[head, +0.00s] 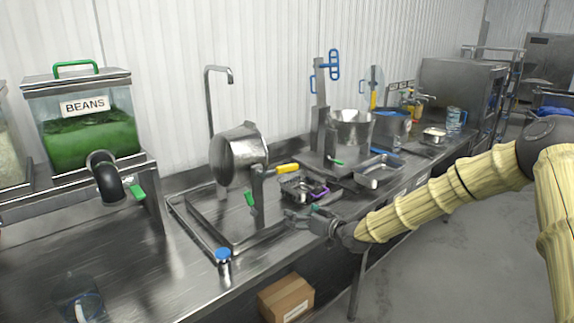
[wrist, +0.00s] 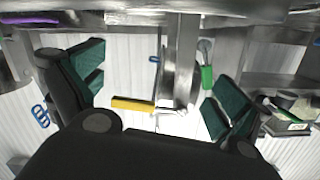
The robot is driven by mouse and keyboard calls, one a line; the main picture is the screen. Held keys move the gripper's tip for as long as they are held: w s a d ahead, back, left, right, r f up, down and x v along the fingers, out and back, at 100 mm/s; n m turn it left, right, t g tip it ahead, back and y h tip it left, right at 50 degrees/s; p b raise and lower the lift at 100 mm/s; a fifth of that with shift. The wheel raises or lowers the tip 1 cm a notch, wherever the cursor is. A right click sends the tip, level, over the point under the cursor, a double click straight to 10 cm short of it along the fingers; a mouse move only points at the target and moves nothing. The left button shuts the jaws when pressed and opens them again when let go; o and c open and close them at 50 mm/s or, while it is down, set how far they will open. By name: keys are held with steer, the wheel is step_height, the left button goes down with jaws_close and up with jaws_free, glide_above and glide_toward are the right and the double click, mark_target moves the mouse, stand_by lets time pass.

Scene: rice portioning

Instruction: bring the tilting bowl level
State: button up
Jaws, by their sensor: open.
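The tilting bowl (head: 232,160) is a steel bowl on a post (head: 258,200) over a sunken tray. A yellow handle (head: 287,168) sticks out to the right near the top of the post. A green lever (head: 250,198) sits lower on the post. My gripper (head: 325,222) is to the right of the post, near the counter's front edge. It is open and empty. In the wrist view, the yellow handle (wrist: 133,104) shows between the spread fingers, apart from them.
The bean dispenser (head: 88,120) stands at the left. A dark tray (head: 300,187) lies behind my gripper, and a steel tray (head: 378,168) and pots stand farther right. A cardboard box (head: 287,300) is below.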

steer(key=n+t, duration=0.1)
steer(key=t, duration=0.1)
glide_toward(289, 168)
steer(key=shift+y, duration=0.4)
steer(key=p+x, duration=0.1)
steer(key=x, duration=0.2)
steer(key=p+x, duration=0.2)
steer(key=x, duration=0.2)
steer(key=p+x, duration=0.2)
steer(key=x, duration=0.1)
steer(key=shift+w+f, duration=0.25)
steer(key=shift+w, duration=0.2)
steer(key=c, duration=1.3)
steer(key=shift+r, duration=0.1)
